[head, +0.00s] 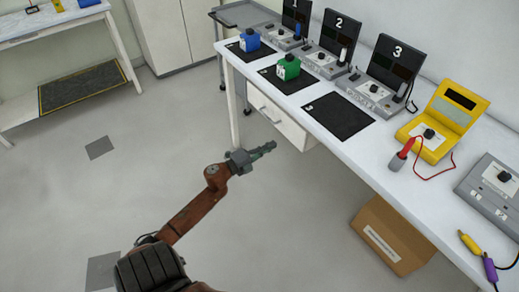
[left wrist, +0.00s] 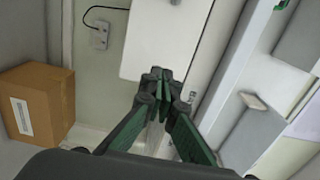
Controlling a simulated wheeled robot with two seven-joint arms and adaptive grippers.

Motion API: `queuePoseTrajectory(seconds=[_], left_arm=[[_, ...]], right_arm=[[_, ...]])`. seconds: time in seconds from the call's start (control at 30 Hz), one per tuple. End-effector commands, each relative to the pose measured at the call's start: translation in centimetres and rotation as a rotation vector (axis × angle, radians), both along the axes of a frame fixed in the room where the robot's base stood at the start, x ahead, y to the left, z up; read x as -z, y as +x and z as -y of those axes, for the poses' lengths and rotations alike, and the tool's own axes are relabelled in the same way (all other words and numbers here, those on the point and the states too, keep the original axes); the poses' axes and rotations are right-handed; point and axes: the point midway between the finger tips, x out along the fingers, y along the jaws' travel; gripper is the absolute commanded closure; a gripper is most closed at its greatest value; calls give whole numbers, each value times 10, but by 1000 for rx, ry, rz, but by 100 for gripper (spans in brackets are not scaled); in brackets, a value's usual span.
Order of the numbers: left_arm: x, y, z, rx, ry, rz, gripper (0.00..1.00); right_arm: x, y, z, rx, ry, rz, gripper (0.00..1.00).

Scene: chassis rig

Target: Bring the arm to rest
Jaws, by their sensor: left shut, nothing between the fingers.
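My left arm (head: 190,215) reaches in from the lower left in the head view. My left gripper (head: 265,149) is over the open floor, in front of the white bench (head: 370,148) and apart from it. It is shut and empty. In the left wrist view the green fingers of my left gripper (left wrist: 160,82) meet at their tips with nothing between them. My right gripper does not show.
The bench bears a blue box (head: 249,41), a green box (head: 288,67), an empty black mat (head: 338,116), several numbered stations and a yellow meter (head: 441,118). A cardboard box (head: 393,237) stands below it. The floor left of the arm is clear.

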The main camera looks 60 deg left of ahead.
Motion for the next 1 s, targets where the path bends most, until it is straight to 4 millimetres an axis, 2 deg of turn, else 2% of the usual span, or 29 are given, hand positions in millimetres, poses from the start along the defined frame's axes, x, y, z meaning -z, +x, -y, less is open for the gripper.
queuePoseTrajectory(seconds=[0.1, 0.3, 0.67, 0.77, 0.83, 0.87, 1.0], left_arm=[[-3, -19, 1, 0, -2, 2, 100], [-1, -36, 1, 2, -2, 1, 100], [5, -40, 2, -5, -14, -6, 100], [30, -47, -2, -57, -86, -42, 100], [62, -59, -6, -127, -175, -90, 100], [79, -66, -7, -163, -222, -117, 100], [169, -111, -5, -350, -442, -264, 100]], right_arm=[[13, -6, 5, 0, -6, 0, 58], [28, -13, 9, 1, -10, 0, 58], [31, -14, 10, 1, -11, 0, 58], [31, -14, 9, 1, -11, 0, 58], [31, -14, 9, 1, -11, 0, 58], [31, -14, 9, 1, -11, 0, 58], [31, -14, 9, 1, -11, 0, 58]])
